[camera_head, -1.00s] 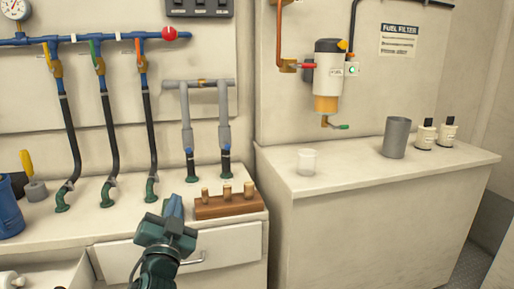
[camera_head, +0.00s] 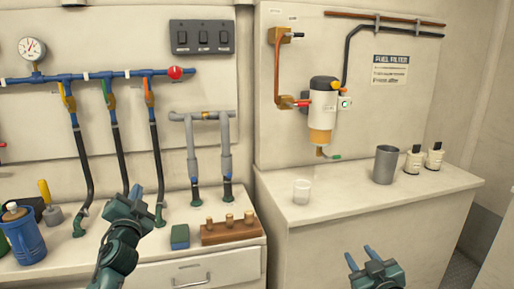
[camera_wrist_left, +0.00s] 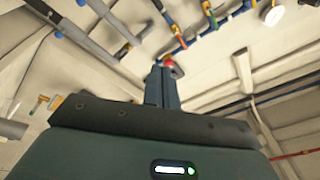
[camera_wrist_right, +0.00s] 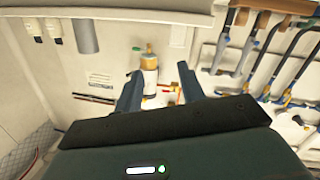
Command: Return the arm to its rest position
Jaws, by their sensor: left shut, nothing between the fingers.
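My left gripper (camera_head: 138,192) is in front of the left counter, before the feet of the black hoses, and its arm comes up from the bottom. Its fingers are together with nothing between them, and they also show shut in the left wrist view (camera_wrist_left: 160,86). My right gripper (camera_head: 360,258) is low in front of the right cabinet, fingers apart and empty. In the right wrist view its two fingers (camera_wrist_right: 160,88) stand wide apart, with the fuel filter (camera_wrist_right: 149,75) seen beyond the gap.
A blue block with a green side (camera_head: 180,237) stands beside a wooden rack of pegs (camera_head: 228,233). A blue jug (camera_head: 25,238) is at far left. Hoses and pipes line the wall.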

